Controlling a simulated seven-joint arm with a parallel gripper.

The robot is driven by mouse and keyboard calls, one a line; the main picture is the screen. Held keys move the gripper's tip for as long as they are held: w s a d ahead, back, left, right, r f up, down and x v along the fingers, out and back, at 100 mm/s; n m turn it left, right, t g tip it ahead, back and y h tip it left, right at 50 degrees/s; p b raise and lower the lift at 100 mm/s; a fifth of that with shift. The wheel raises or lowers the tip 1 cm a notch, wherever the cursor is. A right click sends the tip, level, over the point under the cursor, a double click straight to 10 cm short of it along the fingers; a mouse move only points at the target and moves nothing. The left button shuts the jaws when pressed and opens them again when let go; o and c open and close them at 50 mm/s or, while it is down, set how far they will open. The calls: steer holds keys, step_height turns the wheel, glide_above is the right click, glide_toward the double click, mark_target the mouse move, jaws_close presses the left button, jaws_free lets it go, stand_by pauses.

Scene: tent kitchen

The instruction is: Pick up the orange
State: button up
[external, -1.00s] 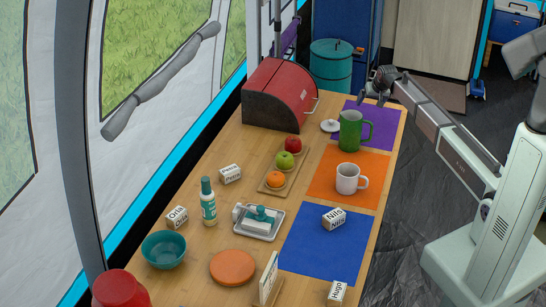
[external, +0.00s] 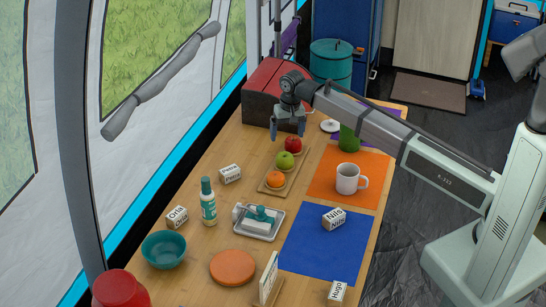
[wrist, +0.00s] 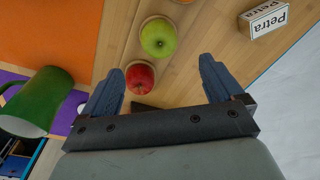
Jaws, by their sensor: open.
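The orange (external: 276,180) sits at the near end of a narrow wooden tray (external: 264,188), in line with a green apple (external: 284,160) and a red apple (external: 293,144). In the wrist view only a sliver of the orange (wrist: 183,1) shows at the top edge. The green apple (wrist: 158,37) and red apple (wrist: 140,77) are clear there. My gripper (external: 287,136) points down above the far end of the tray, close to the red apple. Its two fingers (wrist: 160,84) are spread apart with nothing held between them.
A green jug (external: 348,138), partly behind my arm, and a white mug (external: 348,178) stand right of the tray. The red bread box (external: 262,105) is behind my gripper. A "Petra" block (external: 230,173) and a bottle (external: 208,202) stand to the left.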

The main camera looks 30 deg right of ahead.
steer(key=s+a+r, duration=0.2)
steer(key=s+a, duration=0.4)
steer(key=a, duration=0.1)
glide_above(276, 174)
steer(key=shift+g, duration=0.4)
step_height(276, 174, down, 8)
steer(key=shift+d+f, duration=0.1)
steer(key=shift+f, duration=2.8)
steer(key=c, duration=1.2)
